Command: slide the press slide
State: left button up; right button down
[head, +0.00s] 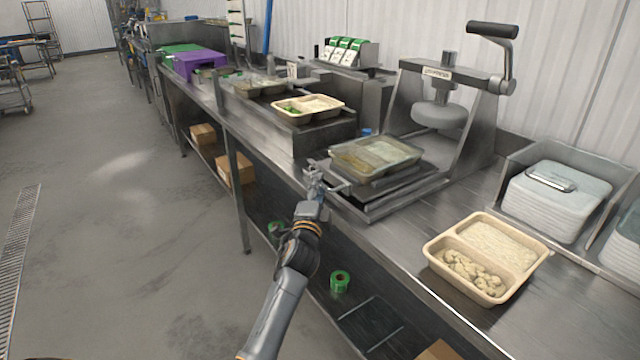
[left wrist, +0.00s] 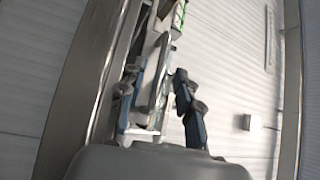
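The press (head: 436,115) stands on the steel counter with its crank handle at the top right. Its press slide (head: 400,198) is a flat metal tray at the base, drawn out toward the counter's front edge. A clear-lidded two-compartment container (head: 376,158) sits on the slide. My left gripper (head: 316,180) is at the slide's front-left corner, by its handle. In the left wrist view, a metal bar stands between the two spread fingers of my left gripper (left wrist: 157,95), with gaps beside it. My right gripper is not in view.
A beige tray with rice and pale chunks (head: 490,255) sits at the counter's front right. Stacked white lids (head: 560,200) fill a steel bin behind it. Another beige tray (head: 308,107) stands on a raised platform left of the press.

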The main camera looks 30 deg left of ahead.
pick_arm(q)
jog(key=shift+x, duration=1.05)
grip_shut()
